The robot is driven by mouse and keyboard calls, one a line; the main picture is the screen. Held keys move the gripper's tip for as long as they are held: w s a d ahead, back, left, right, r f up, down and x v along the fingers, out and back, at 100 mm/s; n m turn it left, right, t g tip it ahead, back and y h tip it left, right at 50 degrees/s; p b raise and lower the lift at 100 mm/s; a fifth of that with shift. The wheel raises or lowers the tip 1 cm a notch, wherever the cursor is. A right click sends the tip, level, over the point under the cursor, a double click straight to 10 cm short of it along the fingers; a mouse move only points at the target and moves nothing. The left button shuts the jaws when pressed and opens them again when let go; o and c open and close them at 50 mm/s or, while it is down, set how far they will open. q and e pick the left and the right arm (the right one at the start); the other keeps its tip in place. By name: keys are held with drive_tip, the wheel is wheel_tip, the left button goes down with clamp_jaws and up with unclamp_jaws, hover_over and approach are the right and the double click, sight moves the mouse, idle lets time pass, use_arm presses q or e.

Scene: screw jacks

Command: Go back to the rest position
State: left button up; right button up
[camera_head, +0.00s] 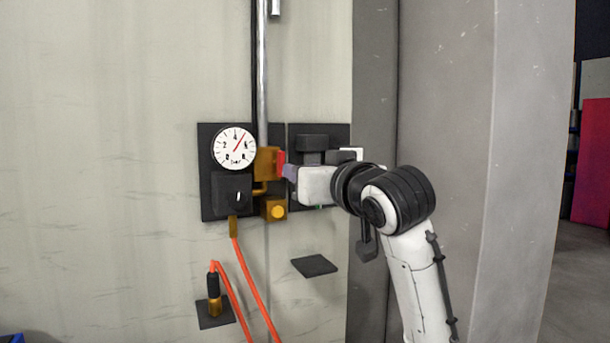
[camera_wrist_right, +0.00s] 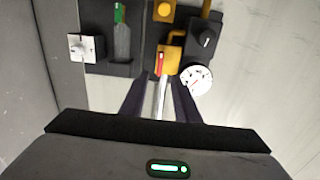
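My right gripper (camera_head: 288,172) reaches in from the right in the head view, close to the red lever (camera_head: 281,158) on the brass valve (camera_head: 266,163). In the right wrist view its two dark fingers (camera_wrist_right: 163,84) are apart, with the silver pipe showing through the gap. The red lever (camera_wrist_right: 160,62) shows just past the fingertips, and I see nothing held. Whether a finger touches the lever is unclear. My left gripper is not in view.
A round gauge (camera_head: 235,148) and a black knob box (camera_head: 231,193) are on the wall panel left of the valve. An orange hose (camera_head: 252,280) hangs below, near a small black shelf (camera_head: 314,265). A grey pillar (camera_head: 445,130) stands close behind my right arm.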

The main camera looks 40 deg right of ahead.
idle(0.5)
drive_tip(key=w+a+f+n+g+y, duration=0.1)
drive_tip(key=w+a+f, duration=0.2)
drive_tip(key=f, duration=0.7)
drive_tip(key=w+a+f+n+g+y, duration=0.1)
drive_tip(key=w+a+f, duration=0.1)
drive_tip(key=f, duration=0.9)
drive_tip(key=s+a+f+n+g+y, duration=0.1)
drive_tip(key=a+f, duration=0.2)
drive_tip(key=f, duration=0.6)
drive_tip(key=s+a+f+n+g+y, duration=0.1)
drive_tip(key=s+a+f+g, duration=0.1)
drive_tip(key=f, duration=0.7)
drive_tip(key=s+a+f+g+y, duration=0.1)
drive_tip(key=s+a+f, duration=0.2)
drive_tip(key=s+f, duration=0.35)
drive_tip(key=s+a+f+g, duration=0.1)
drive_tip(key=s+a+f, duration=0.15)
drive_tip(key=f, duration=0.65)
drive_tip(key=s+a+f+g, duration=0.1)
drive_tip(key=s+a+f, duration=0.1)
drive_tip(key=s+f, duration=0.4)
drive_tip(key=s+a+f+g+y, duration=0.1)
drive_tip(key=s+a+f, duration=0.2)
drive_tip(key=s+f, duration=0.4)
drive_tip(key=s, duration=0.6)
drive_tip(key=shift+a+n, duration=0.35)
drive_tip(key=shift+n, duration=0.05)
